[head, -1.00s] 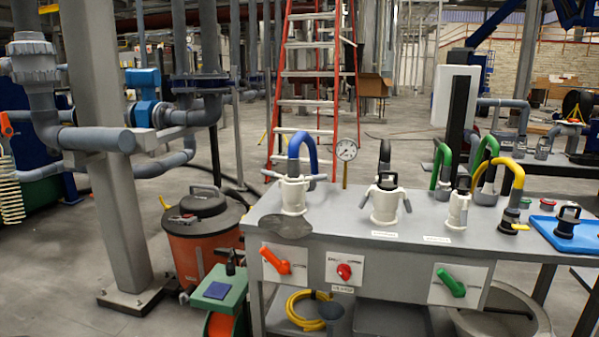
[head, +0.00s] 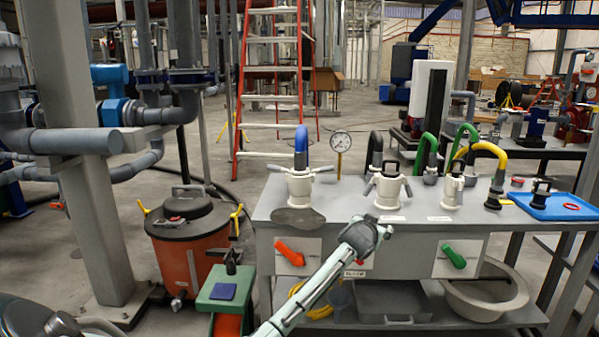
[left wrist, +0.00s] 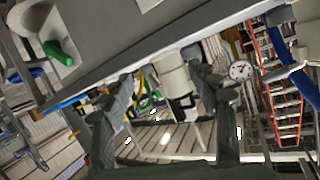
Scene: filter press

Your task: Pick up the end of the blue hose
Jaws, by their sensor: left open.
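The blue hose (head: 301,146) stands as a short upright arch, its lower end at the white coupling (head: 299,187) at the left of the grey bench. In the left wrist view, the blue hose (left wrist: 283,46) is at the right edge, outside the fingers. My left gripper (head: 368,236) is at the bench's front edge, right of the blue hose and apart from it. In the left wrist view, the left gripper (left wrist: 160,92) has its fingers spread, with a white coupling (left wrist: 176,80) showing beyond them. My right gripper is not in view.
A pressure gauge (head: 340,142) stands behind and right of the blue hose. Another white coupling (head: 388,190) with a black hose stands further right, then green hoses (head: 428,150) and a yellow hose (head: 490,152). Orange (head: 289,252) and green (head: 454,256) handles are on the bench front.

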